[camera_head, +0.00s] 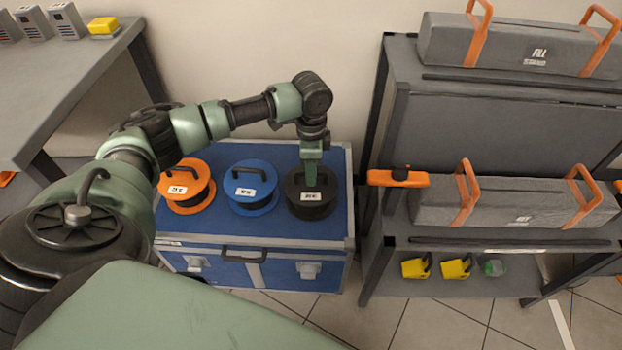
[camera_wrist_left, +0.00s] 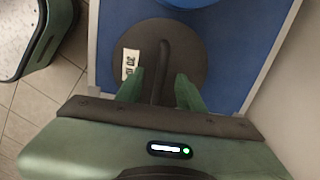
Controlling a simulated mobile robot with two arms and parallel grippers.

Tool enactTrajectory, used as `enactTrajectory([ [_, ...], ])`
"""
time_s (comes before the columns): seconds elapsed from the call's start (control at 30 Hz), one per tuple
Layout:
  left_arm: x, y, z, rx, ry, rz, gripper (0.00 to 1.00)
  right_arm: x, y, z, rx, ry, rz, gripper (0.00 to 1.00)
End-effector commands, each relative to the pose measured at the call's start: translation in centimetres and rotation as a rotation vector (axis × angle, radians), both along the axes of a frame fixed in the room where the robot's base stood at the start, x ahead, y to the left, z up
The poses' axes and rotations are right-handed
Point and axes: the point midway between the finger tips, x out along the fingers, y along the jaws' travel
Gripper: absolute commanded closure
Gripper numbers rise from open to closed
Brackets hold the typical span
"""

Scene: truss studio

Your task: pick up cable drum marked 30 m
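The black cable drum (camera_head: 293,207) lies flat on the blue flight case, at the right end of a row of three. Its white label reads like 30 M in the left wrist view, where the drum (camera_wrist_left: 195,50) is at top middle. My left gripper (camera_head: 311,182) is directly over this drum, pointing down. In the left wrist view its fingers (camera_wrist_left: 160,75) are open, one on each side of the drum's black handle (camera_wrist_left: 162,62), with gaps showing. An orange drum (camera_head: 187,187) and a blue drum (camera_head: 250,187) stand to its left. My right gripper is not in view.
The blue case (camera_head: 253,255) stands between a grey table (camera_head: 60,75) at left and a grey shelf rack (camera_head: 440,95) at right. The rack holds long grey bags, an orange tool (camera_head: 398,178) and small yellow items. A wall is close behind the case.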

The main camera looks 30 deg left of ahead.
Motion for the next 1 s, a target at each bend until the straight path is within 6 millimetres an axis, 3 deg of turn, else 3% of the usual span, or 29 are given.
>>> enactTrajectory([
  [0.1,-0.02,0.02,-1.82,0.000,0.000,0.000,0.62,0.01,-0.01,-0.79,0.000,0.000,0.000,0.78],
  [0.33,-0.02,0.02,-1.95,0.001,-0.001,0.000,0.62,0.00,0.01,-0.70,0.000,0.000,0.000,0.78],
  [0.47,-0.03,0.01,-1.94,0.001,-0.001,0.000,0.96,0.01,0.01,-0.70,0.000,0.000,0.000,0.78],
  [0.5,-0.03,0.01,-1.94,0.001,-0.001,0.000,1.00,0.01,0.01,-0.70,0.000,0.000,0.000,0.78],
  [1.0,-0.03,-0.01,-1.93,0.000,-0.001,-0.001,1.00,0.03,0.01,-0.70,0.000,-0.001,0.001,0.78],
])
